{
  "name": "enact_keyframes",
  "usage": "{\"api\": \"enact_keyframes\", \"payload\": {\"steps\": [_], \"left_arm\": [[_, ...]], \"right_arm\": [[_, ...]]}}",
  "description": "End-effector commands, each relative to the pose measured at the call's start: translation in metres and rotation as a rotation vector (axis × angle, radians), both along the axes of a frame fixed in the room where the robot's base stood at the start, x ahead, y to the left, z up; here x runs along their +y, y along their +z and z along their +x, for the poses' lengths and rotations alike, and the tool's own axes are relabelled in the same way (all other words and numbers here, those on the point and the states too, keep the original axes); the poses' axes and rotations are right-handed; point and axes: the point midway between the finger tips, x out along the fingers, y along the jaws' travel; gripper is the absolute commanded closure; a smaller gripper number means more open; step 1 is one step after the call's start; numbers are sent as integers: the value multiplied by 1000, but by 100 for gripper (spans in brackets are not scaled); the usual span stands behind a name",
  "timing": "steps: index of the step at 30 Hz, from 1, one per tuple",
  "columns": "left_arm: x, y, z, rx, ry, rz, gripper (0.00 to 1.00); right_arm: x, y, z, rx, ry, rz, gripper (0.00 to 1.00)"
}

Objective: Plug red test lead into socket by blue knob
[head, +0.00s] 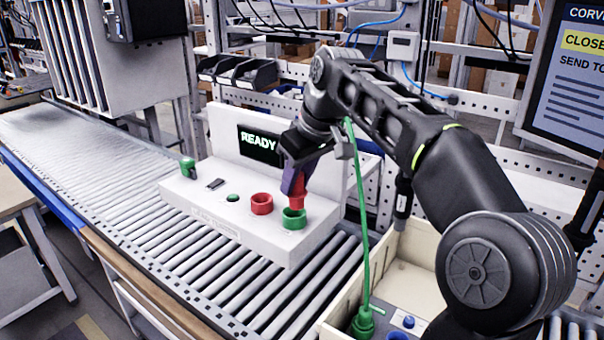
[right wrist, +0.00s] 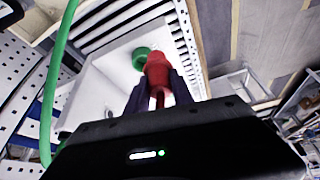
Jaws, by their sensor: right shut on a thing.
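My right gripper (head: 297,182) is shut on the red plug (head: 298,196) of the test lead, pointing it down over the white test box (head: 208,189). The red plug's lower end overlaps the green ring socket (head: 294,219); I cannot tell whether it touches or enters it. The right wrist view shows the red plug (right wrist: 158,72) between the fingers, beside the green ring (right wrist: 140,57). A red ring socket (head: 262,204) stands empty to the left. A blue knob (head: 409,321) shows in the crate at the lower right. My left gripper is out of view.
A green plug (head: 362,323) sits in the cream crate (head: 408,247), with its green cable (head: 363,220) rising past my right wrist. The box's screen (head: 260,146) reads READY. The box rests on a roller conveyor (head: 130,190), clear toward the left.

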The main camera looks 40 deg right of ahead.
Motion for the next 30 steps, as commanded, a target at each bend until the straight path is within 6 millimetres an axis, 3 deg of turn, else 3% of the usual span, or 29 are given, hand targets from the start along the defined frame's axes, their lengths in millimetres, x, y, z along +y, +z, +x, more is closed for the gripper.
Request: {"api": "enact_keyframes", "payload": {"steps": [11,17,24,30], "left_arm": [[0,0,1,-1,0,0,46],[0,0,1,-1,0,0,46],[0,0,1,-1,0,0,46],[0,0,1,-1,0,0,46]], "right_arm": [[49,-56,19,4,-14,1,100],[95,-109,38,8,-27,1,100],[172,-196,69,8,-54,0,100],[202,-230,83,2,-77,1,100]]}}
